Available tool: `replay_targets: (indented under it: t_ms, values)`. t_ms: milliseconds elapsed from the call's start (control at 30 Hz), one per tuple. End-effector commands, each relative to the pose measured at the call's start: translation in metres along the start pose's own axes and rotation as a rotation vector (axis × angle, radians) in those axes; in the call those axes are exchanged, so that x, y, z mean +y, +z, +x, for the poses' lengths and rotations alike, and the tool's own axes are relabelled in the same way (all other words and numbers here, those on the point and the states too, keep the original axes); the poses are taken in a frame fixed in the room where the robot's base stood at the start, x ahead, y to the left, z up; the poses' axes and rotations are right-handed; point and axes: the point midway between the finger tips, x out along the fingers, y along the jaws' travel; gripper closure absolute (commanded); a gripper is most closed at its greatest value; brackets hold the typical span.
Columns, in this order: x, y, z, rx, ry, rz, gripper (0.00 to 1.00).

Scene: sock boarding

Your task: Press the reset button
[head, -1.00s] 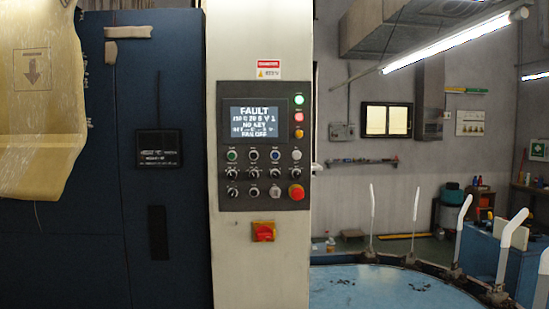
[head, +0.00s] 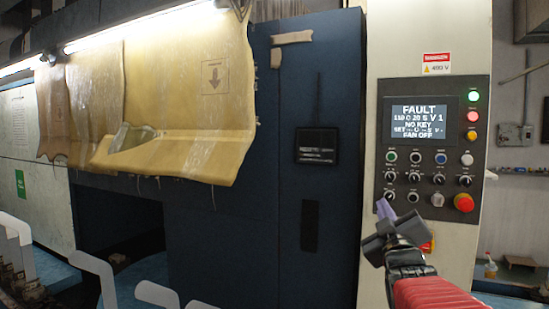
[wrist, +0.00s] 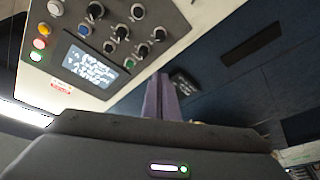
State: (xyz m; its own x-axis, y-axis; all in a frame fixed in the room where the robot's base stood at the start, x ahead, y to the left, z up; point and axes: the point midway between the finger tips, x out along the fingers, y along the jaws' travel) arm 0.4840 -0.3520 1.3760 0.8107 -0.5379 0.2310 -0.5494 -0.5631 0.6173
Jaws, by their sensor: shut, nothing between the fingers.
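The control panel (head: 426,106) is on a cream column at the right of the head view. Its display (head: 418,118) reads FAULT, NO KEY and FAN OFF. A blue button (head: 440,158) sits in the upper button row, between a black-and-white one and a white one (head: 467,159). The labels are too small to read, so I cannot tell which is reset. My gripper (head: 384,208) is shut and empty, its purple fingertips by the panel's lower left corner. In the wrist view the panel looks upside down, with the blue button (wrist: 85,31) left of my gripper (wrist: 161,97).
A red mushroom button (head: 463,202) protrudes at the panel's lower right. A red-yellow switch (head: 428,246) below is partly hidden by my arm. A blue cabinet (head: 290,240) stands left, with a yellowish plastic curtain (head: 190,95) beyond. White bent posts (head: 97,275) stand at lower left.

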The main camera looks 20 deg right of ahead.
Motion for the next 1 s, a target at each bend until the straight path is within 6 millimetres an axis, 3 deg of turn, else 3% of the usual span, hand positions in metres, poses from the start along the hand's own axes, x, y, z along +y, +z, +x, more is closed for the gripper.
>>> replay_targets:
  t_ms: [100, 300, 500, 633, 1000]
  values:
    - [0.043, 0.006, 0.013, 0.07, 0.11, -0.085, 1.0]
    - [0.111, 0.011, 0.018, 0.193, 0.29, -0.244, 1.0]
    - [0.156, 0.015, 0.011, 0.282, 0.422, -0.369, 1.0]
    - [0.167, 0.015, 0.007, 0.306, 0.456, -0.402, 1.0]
    - [0.167, 0.014, 0.007, 0.31, 0.458, -0.405, 1.0]
